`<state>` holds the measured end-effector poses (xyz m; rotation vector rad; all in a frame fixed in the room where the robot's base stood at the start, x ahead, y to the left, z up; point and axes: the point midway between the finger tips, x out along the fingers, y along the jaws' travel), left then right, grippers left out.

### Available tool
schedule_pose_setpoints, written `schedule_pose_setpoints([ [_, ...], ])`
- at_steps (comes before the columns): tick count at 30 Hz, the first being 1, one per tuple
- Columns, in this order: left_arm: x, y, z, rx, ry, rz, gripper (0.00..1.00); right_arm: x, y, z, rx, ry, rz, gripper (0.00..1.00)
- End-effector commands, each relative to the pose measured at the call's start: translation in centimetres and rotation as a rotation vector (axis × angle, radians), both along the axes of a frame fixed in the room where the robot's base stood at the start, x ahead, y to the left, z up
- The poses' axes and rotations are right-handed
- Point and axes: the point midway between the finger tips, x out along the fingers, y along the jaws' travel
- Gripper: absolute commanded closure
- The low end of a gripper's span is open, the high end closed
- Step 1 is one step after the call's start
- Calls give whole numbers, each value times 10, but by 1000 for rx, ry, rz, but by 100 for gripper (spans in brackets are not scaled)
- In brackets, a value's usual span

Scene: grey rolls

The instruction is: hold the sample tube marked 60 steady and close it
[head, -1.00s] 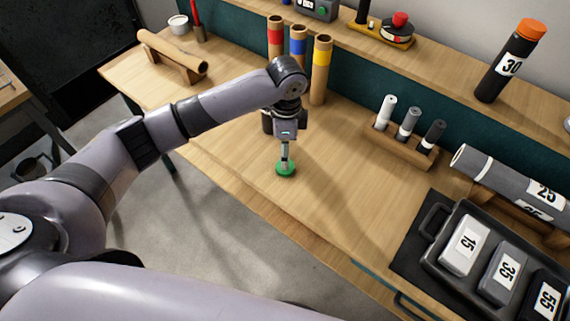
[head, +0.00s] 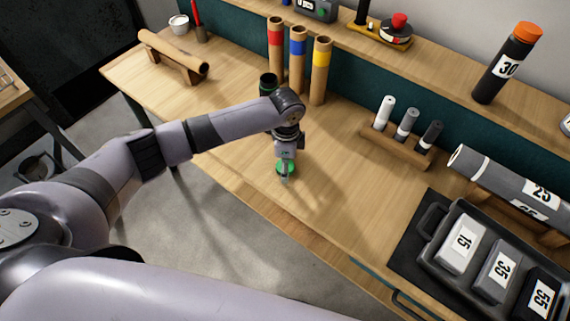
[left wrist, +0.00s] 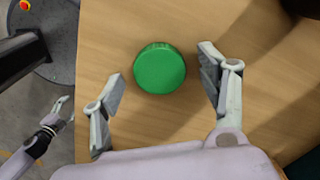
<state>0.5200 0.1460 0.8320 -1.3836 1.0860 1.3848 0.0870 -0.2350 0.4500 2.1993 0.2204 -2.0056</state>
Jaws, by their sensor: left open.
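A green cap (head: 284,169) lies on the workbench; it also shows in the left wrist view (left wrist: 160,68). My left gripper (head: 286,180) is over it, pointing down, open and empty. In the left wrist view its fingertips (left wrist: 160,62) are on either side of the cap, apart from it. A dark tube with an open top (head: 268,82) stands upright behind my left arm, mostly hidden; no number shows on it. In the left wrist view, my right gripper (left wrist: 62,112) seems to hang over the floor at the left, small and partly seen.
Cardboard tubes with red, blue and yellow bands (head: 298,58) stand behind the arm. A wooden rack (head: 395,146) holds small cylinders. A black tray (head: 437,222) with numbered blocks is at right. A tube marked 30 (head: 505,65) stands on the shelf. Bench between cap and rack is clear.

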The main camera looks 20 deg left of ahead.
Motion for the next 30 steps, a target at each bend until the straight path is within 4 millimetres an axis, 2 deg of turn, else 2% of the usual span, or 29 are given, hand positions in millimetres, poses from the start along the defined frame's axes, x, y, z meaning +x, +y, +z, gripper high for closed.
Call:
schedule_pose_setpoints([
  [9,0,0,0,0,-1,0,32,0,0,0,0,0,0,35],
  [24,0,0,0,0,-1,0,66,0,0,0,0,0,0,35],
  [30,1,0,0,0,-1,0,68,0,0,0,0,0,0,35],
])
